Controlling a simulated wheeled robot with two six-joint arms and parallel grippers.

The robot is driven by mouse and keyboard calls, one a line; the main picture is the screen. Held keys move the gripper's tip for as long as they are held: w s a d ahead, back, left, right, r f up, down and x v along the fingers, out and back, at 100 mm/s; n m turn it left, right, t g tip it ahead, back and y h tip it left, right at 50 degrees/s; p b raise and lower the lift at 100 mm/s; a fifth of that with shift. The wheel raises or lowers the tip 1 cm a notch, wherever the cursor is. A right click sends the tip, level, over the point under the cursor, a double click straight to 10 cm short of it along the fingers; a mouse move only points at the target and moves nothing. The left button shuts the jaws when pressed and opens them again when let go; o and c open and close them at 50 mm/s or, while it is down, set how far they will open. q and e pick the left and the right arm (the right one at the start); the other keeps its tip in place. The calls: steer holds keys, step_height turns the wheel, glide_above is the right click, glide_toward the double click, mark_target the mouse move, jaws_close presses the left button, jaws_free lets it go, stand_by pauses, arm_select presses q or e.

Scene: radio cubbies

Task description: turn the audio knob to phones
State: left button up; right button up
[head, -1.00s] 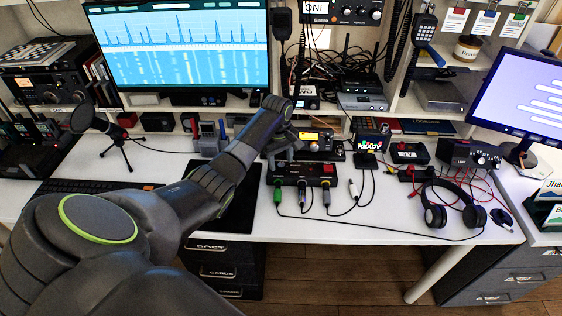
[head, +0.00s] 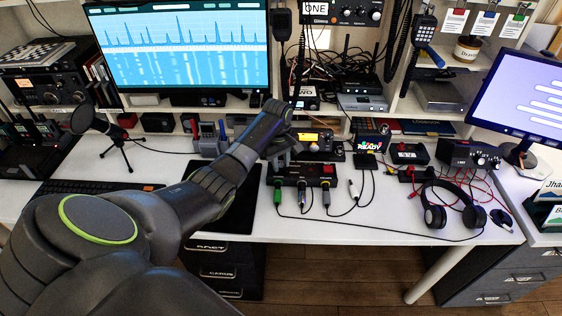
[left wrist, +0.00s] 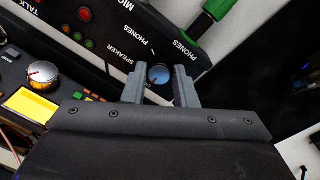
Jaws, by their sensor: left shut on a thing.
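The black audio box (head: 318,182) stands on the white desk, with plugs and cables along its front. In the left wrist view its top (left wrist: 105,40) shows the labels SPEAKER and PHONES beside a small blue-topped knob (left wrist: 158,74). My left gripper (head: 281,158) reaches down at the box's left end. In the left wrist view its two grey fingers (left wrist: 160,80) are shut on the knob, one at each side. A small reddish mark shows on the knob; which label it points at I cannot tell. My right gripper is in neither view.
A radio with a yellow display (head: 318,138) stands right behind the box. Headphones (head: 452,208) and red leads lie to the right. A green plug (head: 278,196) hangs at the box's front left. The desk front is mostly clear.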

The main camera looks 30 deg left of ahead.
arm_select(q)
steer(key=shift+r+m+p, duration=0.25)
steer(key=shift+m+p, duration=0.75)
steer(key=shift+p, duration=0.05)
steer(key=shift+m+p, duration=0.6)
steer(key=shift+m, duration=0.3)
steer(key=m+p, duration=0.1)
steer(key=m, duration=0.1)
steer(key=shift+f+m, duration=0.1)
steer(key=shift+m, duration=0.3)
steer(key=m, duration=0.2)
steer(key=shift+w+m+p, duration=0.1)
steer(key=shift+m+p, duration=0.2)
steer(key=shift+p, duration=0.1)
steer(key=m, duration=0.3)
steer(key=shift+m+g, duration=0.3)
steer(key=m, duration=0.3)
steer(key=shift+w+f+m, duration=0.1)
steer(key=shift+m, duration=0.2)
steer(key=m, duration=0.3)
steer(key=shift+m, duration=2.1)
